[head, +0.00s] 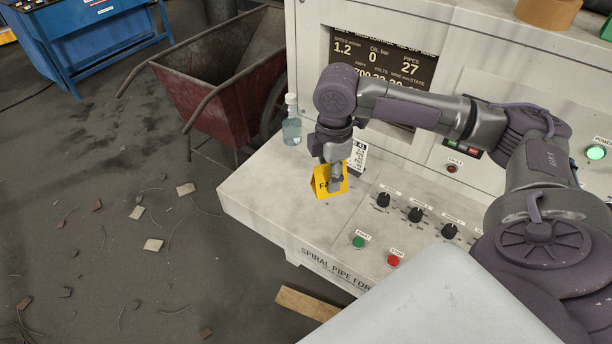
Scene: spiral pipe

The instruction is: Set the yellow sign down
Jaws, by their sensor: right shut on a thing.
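The yellow sign (324,186) is a small folded tent shape with dark lettering, partly covered by my gripper. It is at the left part of the machine's pale ledge (262,190). My right gripper (335,176) points down and is shut on the sign from above. I cannot tell whether the sign's lower edge touches the ledge. My left gripper is not in view.
A clear bottle (292,127) stands behind on the ledge's left corner. A white label card (358,156) is just right of the sign. Black knobs (415,214), a green button (358,242) and a red button (393,261) lie to the right. A red wheelbarrow (215,85) stands left.

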